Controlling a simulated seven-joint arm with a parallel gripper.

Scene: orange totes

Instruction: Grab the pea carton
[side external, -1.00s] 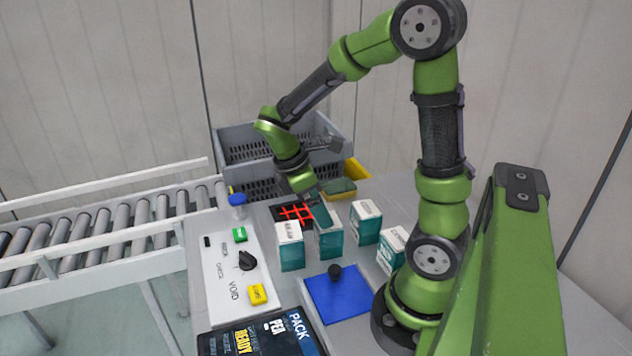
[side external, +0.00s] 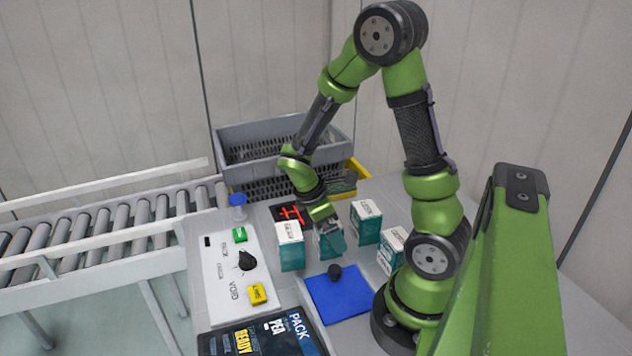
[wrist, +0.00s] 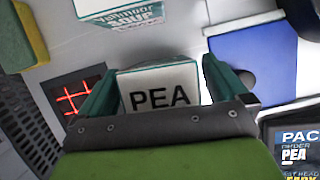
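The pea carton (wrist: 160,88) shows a white top printed PEA between the two fingers of my gripper (wrist: 157,70) in the wrist view. One finger lies along each side of it. The fingers are apart, and I cannot tell whether either touches the carton. In the side view my gripper (side external: 322,214) is down over this teal and white carton (side external: 331,243), which stands upright on the table in the row of cartons. Its top is partly hidden by my gripper there.
A carton (side external: 290,247) stands close on the left; others (side external: 366,222) (side external: 391,249) stand right. A blue pad (side external: 338,296) with a black knob lies in front. A control panel (side external: 226,275) is left.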

